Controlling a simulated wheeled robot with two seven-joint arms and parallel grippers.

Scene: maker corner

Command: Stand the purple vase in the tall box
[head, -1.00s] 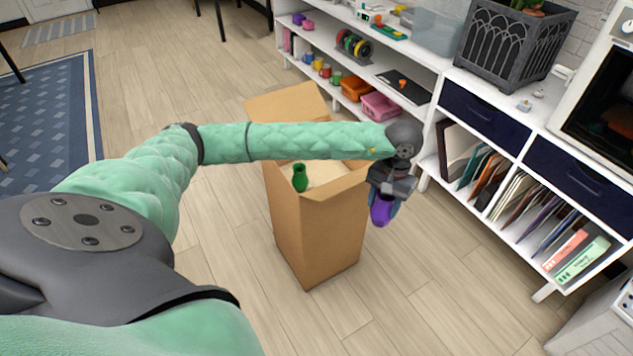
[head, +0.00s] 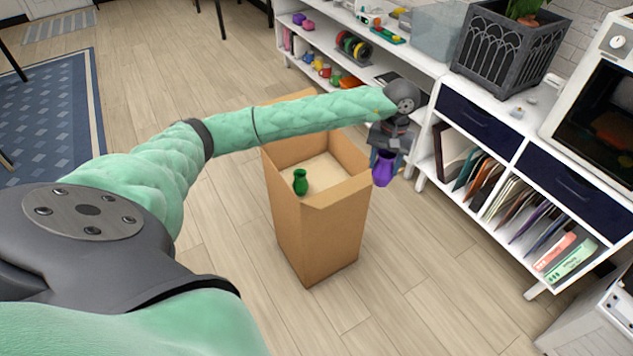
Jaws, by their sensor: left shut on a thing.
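The purple vase (head: 384,172) hangs below my left gripper (head: 384,158), which is shut on it. The vase is in the air just right of the tall box's right rim, not over the opening. The tall cardboard box (head: 318,238) stands on the floor with its top open. A green vase (head: 300,182) stands upright inside it, near the front left corner. The rest of the box's inside that shows looks empty; my left forearm hides its back edge. My right gripper is out of view.
A white shelf unit (head: 430,171) with folders, drawers and small items stands close behind and to the right of the left gripper. A dark planter (head: 508,50) sits on top. The wooden floor (head: 420,270) in front is clear.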

